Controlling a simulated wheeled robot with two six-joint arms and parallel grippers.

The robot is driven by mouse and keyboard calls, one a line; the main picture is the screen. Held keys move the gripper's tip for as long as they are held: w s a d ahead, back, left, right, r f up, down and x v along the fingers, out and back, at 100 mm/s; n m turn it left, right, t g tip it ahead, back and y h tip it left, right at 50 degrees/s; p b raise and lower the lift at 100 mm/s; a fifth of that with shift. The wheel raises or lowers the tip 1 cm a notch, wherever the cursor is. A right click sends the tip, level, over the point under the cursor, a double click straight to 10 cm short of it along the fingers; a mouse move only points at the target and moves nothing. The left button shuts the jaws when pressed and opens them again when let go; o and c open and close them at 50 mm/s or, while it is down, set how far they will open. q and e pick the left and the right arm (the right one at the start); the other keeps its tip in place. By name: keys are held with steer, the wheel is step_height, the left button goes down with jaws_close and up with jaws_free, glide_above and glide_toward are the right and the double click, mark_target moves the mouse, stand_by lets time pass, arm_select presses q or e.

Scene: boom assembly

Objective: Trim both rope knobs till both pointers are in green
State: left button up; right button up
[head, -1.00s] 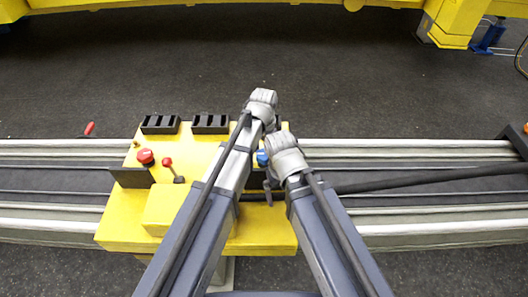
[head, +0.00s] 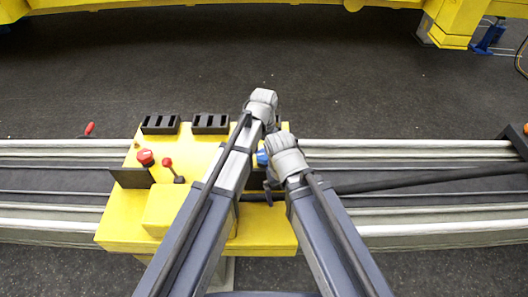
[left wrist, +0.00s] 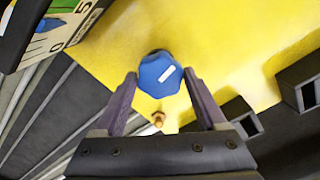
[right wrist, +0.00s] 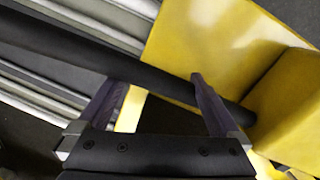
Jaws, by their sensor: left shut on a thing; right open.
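A blue knob (left wrist: 160,74) with a white mark sits on the yellow panel in the left wrist view. My left gripper (left wrist: 160,76) has one finger on each side of it and is shut on it. The blue knob also shows in the head view (head: 262,158), partly hidden by my arms. A gauge card (left wrist: 62,24) with green on it and the figures 0 and 5 is at the upper left; its pointer cannot be made out clearly. My right gripper (right wrist: 156,82) is open above a thick black bar, with no knob visible between its fingers. A second knob is not seen.
The yellow console (head: 120,228) carries a red mushroom button (head: 145,157), a small red-topped lever (head: 168,163) and black slotted blocks (head: 160,124). The black bar (right wrist: 100,62) passes under my right gripper to a raised yellow block (right wrist: 285,95). Pale rails (head: 430,228) run across.

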mark_target(264, 154)
arm_select(q)
steer(key=o, duration=1.3)
step_height(264, 154, up, 8)
steer(key=p, duration=0.8)
steer(key=shift+f, duration=0.1)
arm_select(e)
step_height(264, 154, up, 8)
arm_select(q)
steer(key=shift+f+b, duration=0.2)
steer(key=shift+b, duration=0.1)
arm_select(e)
steer(key=shift+f, duration=0.3)
arm_select(q)
step_height(264, 154, down, 8)
steer(key=b, duration=0.7)
steer(key=shift+r, duration=0.25)
arm_select(e)
step_height(264, 154, down, 8)
steer(key=shift+r, duration=0.25)
arm_select(q)
steer(key=shift+r, duration=0.15)
arm_select(e)
steer(key=shift+r, duration=0.2)
